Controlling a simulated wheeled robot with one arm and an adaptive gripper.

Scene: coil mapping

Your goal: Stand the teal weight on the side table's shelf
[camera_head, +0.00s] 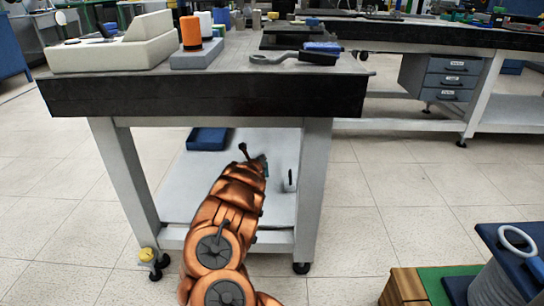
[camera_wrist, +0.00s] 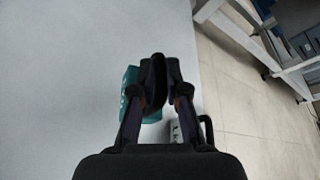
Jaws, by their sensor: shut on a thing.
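The teal weight (camera_wrist: 130,84) shows in the wrist view, partly hidden behind the fingers of my gripper (camera_wrist: 158,75). My gripper is shut on it. Pale marks show on its left face. Behind it lies the plain pale shelf surface (camera_wrist: 90,60). In the head view my arm reaches under the table top, over the low white shelf (camera_head: 185,190) of the table (camera_head: 200,95). My gripper (camera_head: 257,160) is small there, and the weight is mostly hidden. I cannot tell whether the weight touches the shelf.
A blue tray (camera_head: 208,139) lies at the shelf's back left. The table's legs and thick top frame the shelf. Other shelf space looks clear.

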